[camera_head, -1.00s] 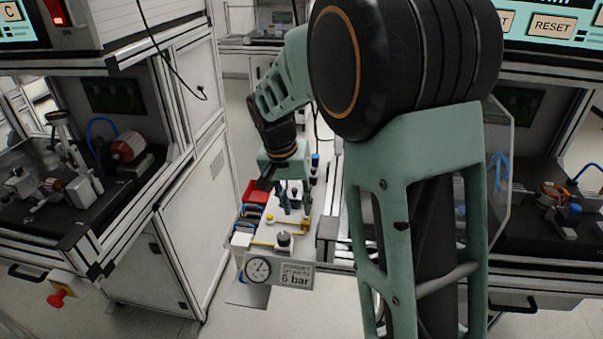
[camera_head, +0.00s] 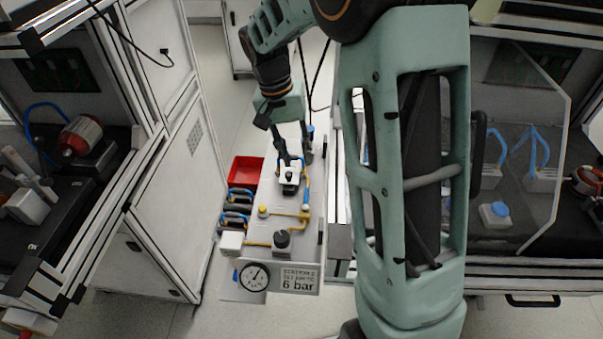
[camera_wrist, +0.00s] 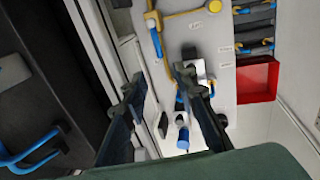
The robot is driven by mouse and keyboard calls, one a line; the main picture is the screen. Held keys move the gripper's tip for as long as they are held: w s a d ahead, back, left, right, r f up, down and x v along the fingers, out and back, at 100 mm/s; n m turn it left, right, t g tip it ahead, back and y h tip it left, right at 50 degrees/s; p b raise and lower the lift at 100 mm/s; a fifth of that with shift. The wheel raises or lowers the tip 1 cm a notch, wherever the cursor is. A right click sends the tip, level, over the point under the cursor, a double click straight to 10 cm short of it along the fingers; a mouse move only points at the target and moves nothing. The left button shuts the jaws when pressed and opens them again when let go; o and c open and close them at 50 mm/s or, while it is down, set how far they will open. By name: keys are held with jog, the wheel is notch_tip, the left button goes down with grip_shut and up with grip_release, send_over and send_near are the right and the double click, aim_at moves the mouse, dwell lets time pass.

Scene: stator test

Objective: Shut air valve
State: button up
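A white pneumatic panel (camera_head: 262,197) carries yellow piping and a pressure gauge (camera_head: 254,277) beside a sign reading "6 bar". A blue lever (camera_head: 306,197), seemingly the air valve handle, lies along the yellow pipe at the panel's right side. In the wrist view the blue lever (camera_wrist: 155,43) is at upper left, lined up with the pipe. My gripper (camera_head: 287,159) is above the far part of the panel, near a white-and-black fitting (camera_head: 289,176). In the wrist view my gripper (camera_wrist: 162,82) has its fingers spread, with nothing held; the right finger partly hides the fitting.
A red bin (camera_head: 246,170) and several blue-handled items (camera_head: 237,205) lie left of the panel. A white cabinet (camera_head: 165,225) stands on the left. A bench with a clear guard (camera_head: 535,150) is on the right. Bare floor shows in front.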

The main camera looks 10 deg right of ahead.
aim_at(306, 190)
jog(key=f, duration=0.3)
jog(key=d+f, duration=0.1)
jog(key=f, duration=0.3)
jog(key=s+d+f+b, duration=0.1)
jog(key=f, duration=0.2)
jog(key=shift+f, duration=0.15)
grip_shut()
